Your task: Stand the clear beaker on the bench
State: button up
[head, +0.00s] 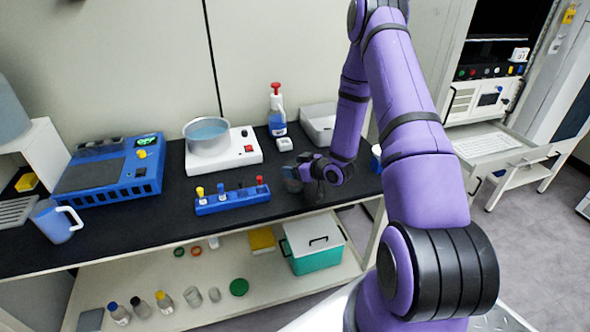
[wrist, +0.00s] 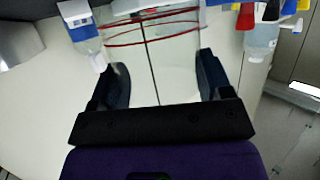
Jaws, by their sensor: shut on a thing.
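The clear beaker (wrist: 160,48) has red lines around it and sits between both fingers of my gripper (wrist: 163,72) in the wrist view. My gripper is shut on it. In the head view my gripper (head: 308,172) is low over the right part of the black bench (head: 120,232), near its front edge. The beaker (head: 292,182) shows there only as a small dark, see-through shape, partly hidden by my gripper. I cannot tell whether its base touches the bench.
A blue rack (head: 232,203) with coloured-cap vials stands left of my gripper. A blue jug (head: 52,224) stands far left. The front left bench strip is clear.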

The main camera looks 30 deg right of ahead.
jog(key=shift+f, duration=0.5)
jog(key=shift+f, duration=0.1)
jog(key=o, duration=1.4)
